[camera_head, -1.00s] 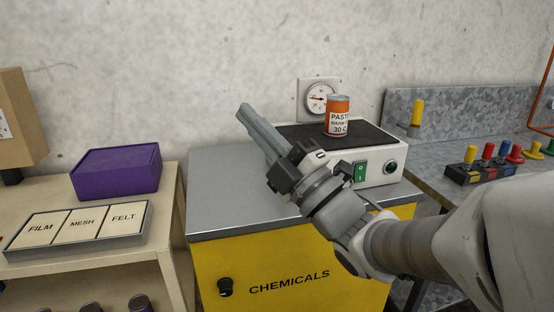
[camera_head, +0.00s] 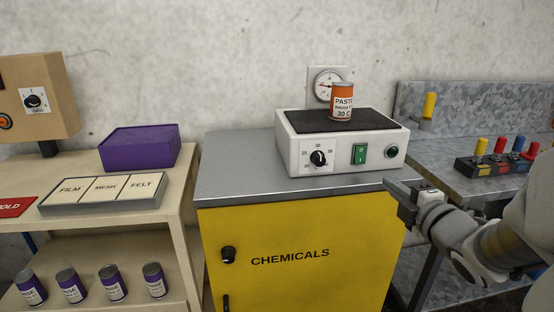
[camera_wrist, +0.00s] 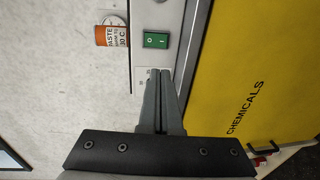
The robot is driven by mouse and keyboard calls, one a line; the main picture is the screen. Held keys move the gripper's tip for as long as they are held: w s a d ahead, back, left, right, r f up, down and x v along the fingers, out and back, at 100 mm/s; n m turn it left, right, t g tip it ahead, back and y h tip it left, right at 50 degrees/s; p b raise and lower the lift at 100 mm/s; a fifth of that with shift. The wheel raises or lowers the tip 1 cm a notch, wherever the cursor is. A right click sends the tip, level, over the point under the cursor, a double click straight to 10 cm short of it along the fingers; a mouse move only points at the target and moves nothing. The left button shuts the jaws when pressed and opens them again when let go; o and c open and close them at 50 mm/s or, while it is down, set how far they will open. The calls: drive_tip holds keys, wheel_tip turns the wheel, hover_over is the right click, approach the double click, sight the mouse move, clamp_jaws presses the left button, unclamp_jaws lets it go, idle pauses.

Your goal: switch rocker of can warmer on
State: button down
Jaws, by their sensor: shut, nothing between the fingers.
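The can warmer (camera_head: 290,157) is a white box with a black top plate, standing on the grey top of the yellow chemicals cabinet. Its green rocker (camera_head: 359,154) is on the front face, between a black knob (camera_head: 318,158) and a small dark round part (camera_head: 391,152). An orange and white paste can (camera_head: 342,103) stands upright on the plate. My gripper (camera_head: 388,183) is shut and empty, in front of and below the warmer's right end. In the wrist view the fingers (camera_wrist: 164,74) point toward the warmer's front, and the green rocker (camera_wrist: 156,40) shows beyond their tips.
The yellow cabinet (camera_head: 300,229) is below the warmer. A galvanised bench (camera_head: 445,170) with a block of coloured handles (camera_head: 497,163) is at right. At left, a shelf unit carries a purple box (camera_head: 139,148), a labelled tray (camera_head: 60,210) and several cans below.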

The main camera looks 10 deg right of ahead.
sight(360, 162)
drive_tip(key=shift+s+d+f, duration=0.2)
drive_tip(key=shift+d+f, duration=0.1)
drive_tip(key=shift+d, duration=0.2)
drive_tip(key=shift+w, duration=0.1)
drive_tip(key=w+b, duration=0.1)
drive_tip(key=w, duration=0.3)
drive_tip(key=w+f+b, duration=0.1)
drive_tip(key=w, duration=0.4)
drive_tip(key=w+f+b, duration=0.1)
drive_tip(key=w, duration=0.3)
drive_tip(key=shift+w+a, duration=0.35)
